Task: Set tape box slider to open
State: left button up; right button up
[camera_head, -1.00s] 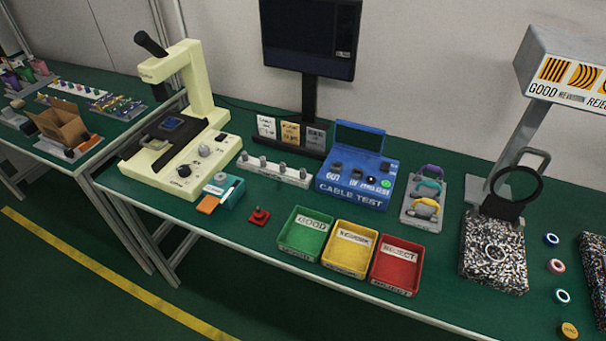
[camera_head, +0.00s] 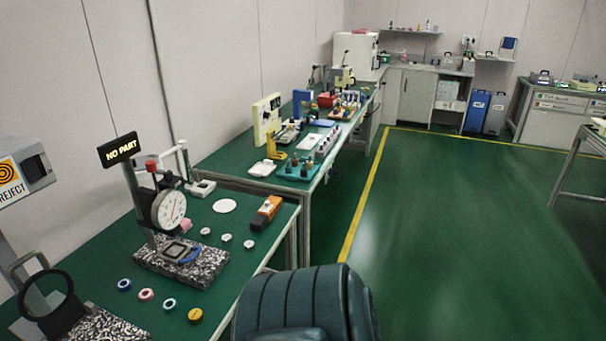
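I cannot pick out the tape box or its slider for certain. An orange and black block-like thing (camera_head: 267,213) lies on the near green bench close to its right edge. Its small details are too small to read, and I cannot tell whether it has a slider. Neither of my grippers is in view.
The near bench (camera_head: 240,262) carries a dial gauge on a speckled stone base (camera_head: 205,266), several small rings and discs, and a white disc (camera_head: 224,205). A dark green padded chair (camera_head: 303,308) stands at its front edge. Open green floor (camera_head: 455,220) lies to the right, beyond a yellow line.

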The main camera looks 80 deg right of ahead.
aim_at(266, 207)
jog(key=z, duration=2.45)
